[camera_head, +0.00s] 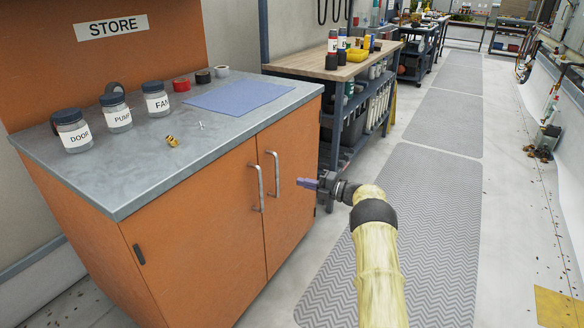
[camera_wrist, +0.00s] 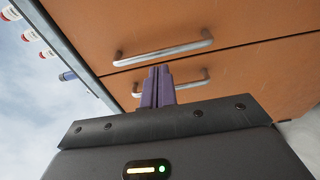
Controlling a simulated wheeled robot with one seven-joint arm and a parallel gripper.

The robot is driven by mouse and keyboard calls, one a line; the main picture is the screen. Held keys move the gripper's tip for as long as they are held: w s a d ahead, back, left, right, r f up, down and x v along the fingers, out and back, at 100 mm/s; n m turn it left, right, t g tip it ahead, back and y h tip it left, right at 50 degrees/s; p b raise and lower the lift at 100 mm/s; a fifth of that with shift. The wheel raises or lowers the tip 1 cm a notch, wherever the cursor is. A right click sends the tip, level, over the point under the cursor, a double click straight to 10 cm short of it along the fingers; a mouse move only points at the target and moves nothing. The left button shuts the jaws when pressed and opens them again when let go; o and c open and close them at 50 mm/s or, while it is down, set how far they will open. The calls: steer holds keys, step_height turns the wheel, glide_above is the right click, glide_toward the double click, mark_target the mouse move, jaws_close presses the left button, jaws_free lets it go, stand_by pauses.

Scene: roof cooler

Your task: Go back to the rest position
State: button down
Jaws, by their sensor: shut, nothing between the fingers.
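My gripper (camera_head: 302,182) is at the end of my arm, in front of the orange cabinet's (camera_head: 202,232) right door and a little below the counter's edge. Its purple fingers are together and hold nothing. In the wrist view the shut fingertips (camera_wrist: 158,70) point toward the two silver door handles (camera_wrist: 165,48). In the head view the fingers appear to the right of those handles (camera_head: 275,174), with a gap that I cannot judge exactly.
On the grey counter (camera_head: 75,165) stand jars labelled DOOR (camera_head: 72,130), PUMP (camera_head: 116,112) and FAN (camera_head: 157,98). A brass fitting (camera_head: 173,141), tape rolls (camera_head: 181,84) and a blue mat (camera_head: 235,96) lie there. A workbench (camera_head: 300,65) stands behind. The matted aisle (camera_head: 420,200) is clear.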

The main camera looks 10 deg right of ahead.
step_height(320, 180, up, 10)
steer(key=d+m+t+h, duration=0.2)
steer(key=m+t+h, duration=0.3)
steer(key=m+h, duration=0.7)
steer(key=s+a+f+m+g+h, duration=0.15)
steer(key=s+m+g, duration=0.35)
steer(key=s, duration=1)
steer(key=s+a+f+m+g+h, duration=0.1)
steer(key=s+a+f+m+g, duration=0.35)
steer(key=s, duration=1.05)
steer(key=s+a+f+m+g+h, duration=0.1)
steer(key=s+m+g, duration=0.2)
steer(key=s+m, duration=0.85)
steer(key=s+r+n+p, duration=0.3)
steer(key=r+p, duration=3.5)
steer(key=shift+n, duration=0.4)
